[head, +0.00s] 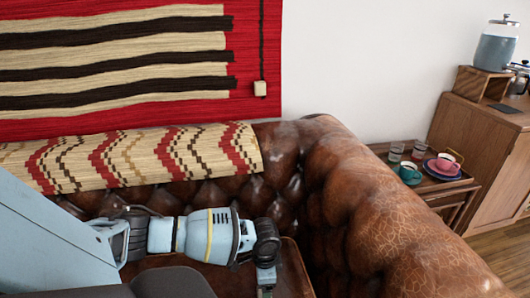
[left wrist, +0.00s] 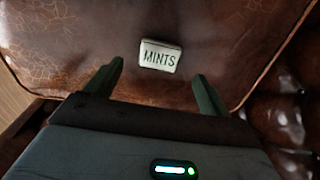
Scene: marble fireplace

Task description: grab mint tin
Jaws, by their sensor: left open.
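The mint tin (left wrist: 159,57) is a small pale rectangular tin marked "MINTS". It lies on the brown leather seat (left wrist: 215,25) in the left wrist view. My left gripper (left wrist: 158,78) is open, its two fingers apart on either side of the line to the tin. The tin is just beyond the fingertips, and nothing is between the fingers. In the head view my left gripper (head: 266,283) points down over the leather seat of the sofa. The tin does not show in the head view. My right gripper is in neither view.
The sofa's rolled leather arm (head: 375,215) rises to the right of my left arm. A patterned blanket (head: 130,157) lies over the tufted backrest. A side table (head: 440,183) with cups and glasses stands beyond the sofa arm, near a wooden cabinet (head: 480,135).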

